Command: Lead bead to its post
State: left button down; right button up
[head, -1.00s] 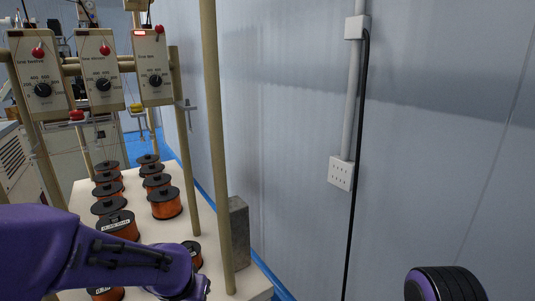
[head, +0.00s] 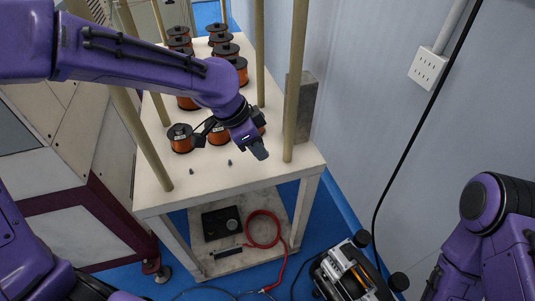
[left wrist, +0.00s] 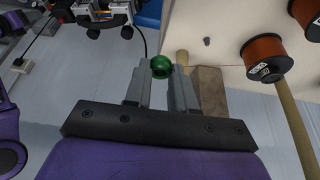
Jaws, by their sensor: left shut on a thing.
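My left gripper (head: 258,150) is over the front part of the white table. In the left wrist view, its two grey fingers (left wrist: 161,85) are shut on a green bead (left wrist: 161,68) at their tips. The bead's dark hole faces the camera. I cannot make out the bead in the head view. Two small dark pieces, one on the left (head: 191,171) and one on the right (head: 229,162), are on the bare table top near the gripper; I cannot tell what they are. My right arm shows at the right edge, but its fingers do not.
The white table (head: 285,167) carries several copper wire spools (head: 181,138) and tall tan poles (head: 296,80). A grey block (head: 301,100) stands by the wall. The lower shelf holds a black box (head: 221,223) and red cable (head: 264,230). The table's front strip is mostly clear.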

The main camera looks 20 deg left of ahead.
pick_arm(q)
jog(key=s+m+g, duration=0.1)
jog(key=m, duration=0.2)
jog(key=s+a+m+g, duration=0.1)
jog(key=m, duration=0.2)
jog(key=s+a+r+m+g, duration=0.1)
jog(key=m, duration=0.2)
jog(key=shift+h, duration=0.4)
jog(key=shift+w, duration=0.15)
jog(key=w+f, duration=0.3)
jog(key=w, duration=0.1)
jog(key=w+f+p, duration=0.1)
jog(key=w+f, duration=0.2)
jog(key=w, duration=0.1)
jog(key=w+f+p, duration=0.1)
jog(key=w+f, duration=0.1)
jog(key=w, duration=0.3)
jog(key=shift+d+f, duration=0.2)
jog(key=shift+f, duration=0.2)
jog(key=f+p, duration=0.2)
jog(key=f, duration=0.1)
jog(key=shift+w+f, duration=0.1)
jog(key=shift+w, duration=0.3)
jog(key=shift+w+f, duration=0.1)
jog(key=shift+f, duration=0.2)
